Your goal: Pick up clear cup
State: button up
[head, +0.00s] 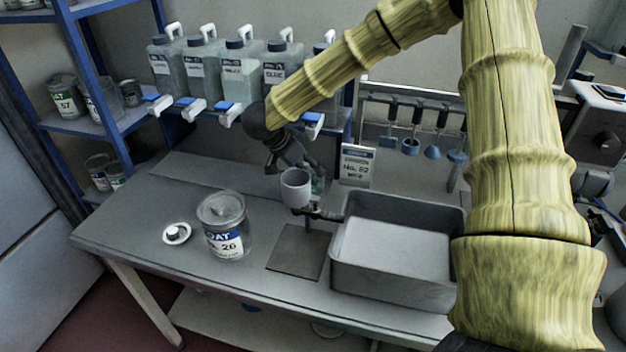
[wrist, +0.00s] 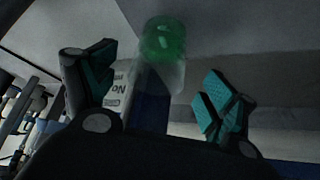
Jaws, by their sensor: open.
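A clear, see-through cup with green at its far end (wrist: 163,45) shows in the wrist view, ahead of and between the fingers of my gripper (wrist: 157,80). My gripper is open, with a gap to the cup on both sides; I cannot tell how deep the cup sits between the fingers. In the head view my gripper (head: 306,168) points down over the back of the bench, behind a pale grey cup (head: 296,188) on a small stand. That pale cup partly hides the fingers. The clear cup is hard to make out in the head view.
The bench (head: 140,215) carries a large can (head: 222,228), a small white lid (head: 176,233), a dark mat (head: 296,251) and a deep grey tub (head: 395,280). A sign (head: 357,165) stands behind. The bench's left end is clear.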

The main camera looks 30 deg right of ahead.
jog(key=shift+p+x, duration=0.7)
jog(key=shift+x, duration=2.2)
jog(key=shift+s+a, duration=0.1)
jog(key=c, duration=1.3)
jog(key=shift+o, duration=0.2)
jog(key=shift+a+r, duration=0.1)
